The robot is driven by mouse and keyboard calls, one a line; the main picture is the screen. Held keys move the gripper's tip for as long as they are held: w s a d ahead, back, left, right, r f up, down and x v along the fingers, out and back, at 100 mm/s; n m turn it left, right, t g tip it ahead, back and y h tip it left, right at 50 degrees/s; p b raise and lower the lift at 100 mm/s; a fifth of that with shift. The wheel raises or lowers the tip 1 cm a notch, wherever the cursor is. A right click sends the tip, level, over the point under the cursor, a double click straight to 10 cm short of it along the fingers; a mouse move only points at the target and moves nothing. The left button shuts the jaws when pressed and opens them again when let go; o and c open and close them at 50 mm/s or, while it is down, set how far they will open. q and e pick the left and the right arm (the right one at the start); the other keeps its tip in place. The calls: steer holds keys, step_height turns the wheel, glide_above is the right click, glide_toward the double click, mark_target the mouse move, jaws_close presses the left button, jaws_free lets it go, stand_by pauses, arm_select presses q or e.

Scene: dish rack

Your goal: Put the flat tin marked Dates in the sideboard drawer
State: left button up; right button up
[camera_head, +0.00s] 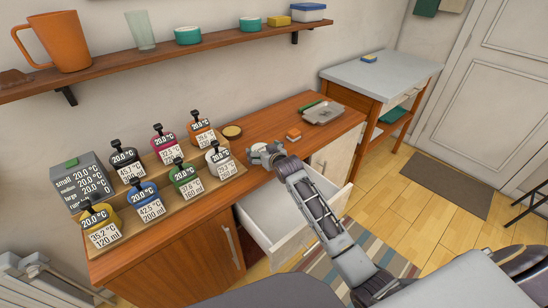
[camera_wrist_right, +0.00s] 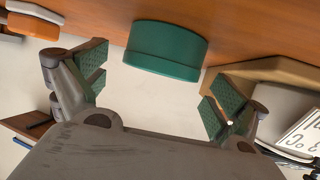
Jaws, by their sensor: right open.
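No tin with a readable Dates mark shows. In the head view my right gripper (camera_head: 264,154) is over the front edge of the sideboard (camera_head: 262,125), and the green container is hidden there. The sideboard drawer (camera_head: 282,226) is pulled out, white inside, below my right arm. My left gripper is not in view.
A stepped wooden stand (camera_head: 150,219) with several labelled bottles is left of my right gripper. An orange and white block (camera_head: 293,135) and a grey tray (camera_head: 324,113) are to its right. A shelf (camera_head: 160,53) with cups and boxes hangs above.

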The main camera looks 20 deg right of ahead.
steer(key=shift+v, duration=0.85)
steer(key=v, duration=0.4)
steer(key=shift+r, duration=0.25)
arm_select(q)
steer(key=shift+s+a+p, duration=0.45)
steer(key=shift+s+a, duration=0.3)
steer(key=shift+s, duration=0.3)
arm_select(e)
steer(key=v, duration=0.5)
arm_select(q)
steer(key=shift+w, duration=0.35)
